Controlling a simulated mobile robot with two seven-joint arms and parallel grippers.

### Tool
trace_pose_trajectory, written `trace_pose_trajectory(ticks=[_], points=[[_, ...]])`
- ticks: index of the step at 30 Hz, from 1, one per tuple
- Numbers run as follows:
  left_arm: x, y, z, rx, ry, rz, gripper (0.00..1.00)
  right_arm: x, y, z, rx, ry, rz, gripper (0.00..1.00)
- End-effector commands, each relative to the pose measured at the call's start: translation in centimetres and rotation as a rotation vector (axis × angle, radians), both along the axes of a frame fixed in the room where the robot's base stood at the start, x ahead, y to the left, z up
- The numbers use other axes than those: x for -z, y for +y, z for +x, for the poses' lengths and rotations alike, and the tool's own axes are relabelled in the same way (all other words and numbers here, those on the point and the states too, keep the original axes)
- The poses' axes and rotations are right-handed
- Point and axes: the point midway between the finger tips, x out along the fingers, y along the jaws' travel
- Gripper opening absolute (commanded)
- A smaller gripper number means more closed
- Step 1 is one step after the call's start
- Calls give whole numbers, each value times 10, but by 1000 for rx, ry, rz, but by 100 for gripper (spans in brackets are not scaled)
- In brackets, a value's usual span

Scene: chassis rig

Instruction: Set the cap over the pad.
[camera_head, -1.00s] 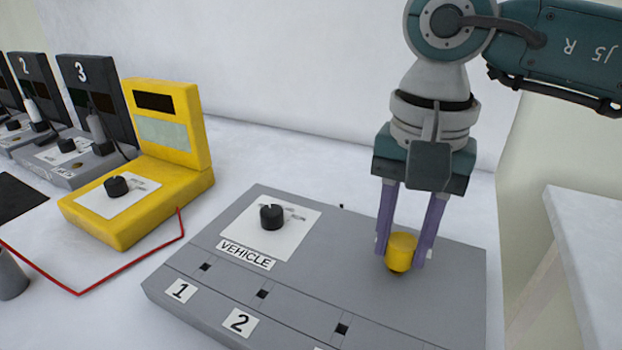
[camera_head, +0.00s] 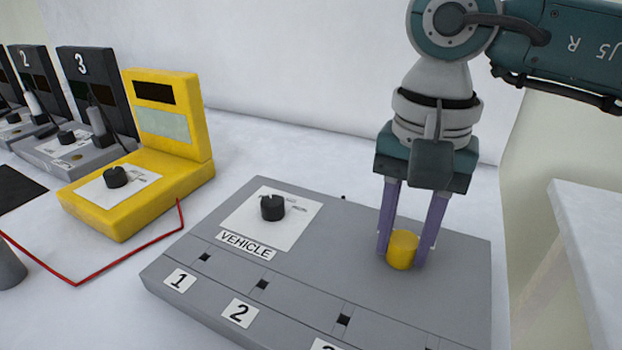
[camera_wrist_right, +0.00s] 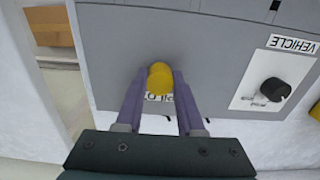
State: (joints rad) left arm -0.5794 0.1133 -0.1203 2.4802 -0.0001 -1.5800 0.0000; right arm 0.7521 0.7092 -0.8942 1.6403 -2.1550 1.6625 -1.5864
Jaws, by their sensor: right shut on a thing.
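The cap is a small yellow cylinder (camera_head: 402,250), held upright between the purple fingers of my right gripper (camera_head: 404,246). It is at the surface of the grey VEHICLE panel (camera_head: 300,250), toward its right side; I cannot tell whether it touches. In the right wrist view the yellow cap (camera_wrist_right: 160,76) sits between the fingertips of my right gripper (camera_wrist_right: 160,88). The pad is not visible; the cap and fingers cover that spot. Partly hidden printing shows on the panel beside the cap in the wrist view. My left gripper is not in view.
The panel bears a black knob (camera_head: 272,207) and numbered slots along its front. A yellow meter (camera_head: 140,190) with a red lead (camera_head: 130,255) stands to the left. Grey numbered units (camera_head: 75,150) stand behind it. A white table (camera_head: 590,230) is at right.

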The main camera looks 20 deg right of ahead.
Motion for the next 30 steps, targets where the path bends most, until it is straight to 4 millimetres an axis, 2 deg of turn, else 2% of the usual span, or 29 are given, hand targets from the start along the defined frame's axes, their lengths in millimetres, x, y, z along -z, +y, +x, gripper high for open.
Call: trace_pose_trajectory(ticks=[2, 3, 12, 19, 22, 26, 30], points=[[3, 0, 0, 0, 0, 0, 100, 3, 0, 0, 0, 0, 0, 0], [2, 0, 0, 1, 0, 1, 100, 2, 0, 0, 0, 0, 0, 39], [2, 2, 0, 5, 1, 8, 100, 2, 0, 0, 0, 0, 0, 72], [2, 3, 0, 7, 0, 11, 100, 1, 0, 0, 0, 0, 0, 72], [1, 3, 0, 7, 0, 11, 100, -5, 0, 1, 0, -2, -1, 72], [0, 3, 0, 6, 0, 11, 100, -26, -1, 1, -1, -6, -2, 72], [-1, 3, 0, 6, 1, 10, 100, -56, -1, 1, 0, -6, -1, 72]])
